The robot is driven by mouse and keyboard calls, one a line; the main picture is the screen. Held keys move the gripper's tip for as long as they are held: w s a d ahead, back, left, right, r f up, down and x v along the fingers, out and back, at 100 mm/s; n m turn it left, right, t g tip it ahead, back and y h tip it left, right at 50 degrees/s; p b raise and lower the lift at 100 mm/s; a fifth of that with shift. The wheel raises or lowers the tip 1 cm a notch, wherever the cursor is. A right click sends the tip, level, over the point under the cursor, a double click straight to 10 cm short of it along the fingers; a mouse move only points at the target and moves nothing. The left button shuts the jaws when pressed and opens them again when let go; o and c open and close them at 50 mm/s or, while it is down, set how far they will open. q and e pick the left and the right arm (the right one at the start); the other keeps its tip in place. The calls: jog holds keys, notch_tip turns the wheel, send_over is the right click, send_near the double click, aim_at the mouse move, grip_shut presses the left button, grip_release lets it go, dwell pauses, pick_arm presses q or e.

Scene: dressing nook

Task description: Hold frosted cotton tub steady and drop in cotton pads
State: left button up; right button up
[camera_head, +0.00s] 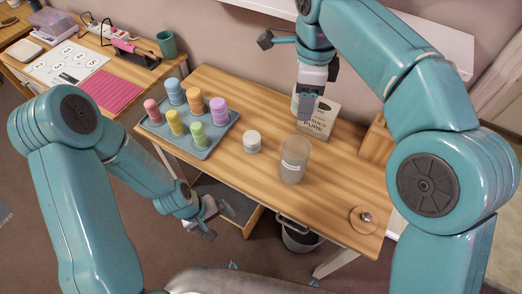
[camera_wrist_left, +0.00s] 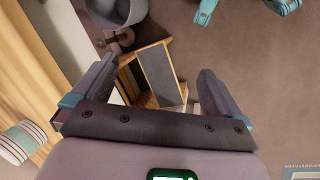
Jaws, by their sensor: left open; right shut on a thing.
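The frosted tub (camera_head: 294,160) stands upright and uncovered near the front of the wooden table in the head view. A short white cylinder (camera_head: 252,141), which looks like stacked cotton pads, stands to its left. My left gripper (camera_head: 207,221) is open and empty, off the table's front edge and apart from the tub. Its open fingers show in the left wrist view (camera_wrist_left: 160,95). My right gripper (camera_head: 304,110) is shut above and behind the tub, overlapping a printed box. What it holds is too small and hidden to make out.
A grey tray (camera_head: 168,140) with several coloured cylinders stands at the table's left. The printed box (camera_head: 320,118) is behind the tub. A wooden disc with a metal knob (camera_head: 362,221) lies at front right. A bin (camera_head: 299,238) stands below the front edge.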

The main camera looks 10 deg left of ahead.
pick_arm(q)
jog(key=w+a+r+n+t+y, duration=0.1)
jog(key=w+a+r+t+y, duration=0.4)
jog(key=w+a+r, duration=1.4)
jog(key=w+d+f+m+t+h, duration=0.2)
jog(key=w+d+m+t+h, duration=0.1)
jog(key=w+d+m+t, duration=0.4)
jog(key=m+g+h, duration=0.6)
jog(key=m+h, duration=0.9)
send_near(308, 150)
jog(key=x, duration=0.7)
jog(key=shift+d, duration=0.2)
jog(key=shift+r, duration=0.1)
jog(key=shift+c, duration=0.3)
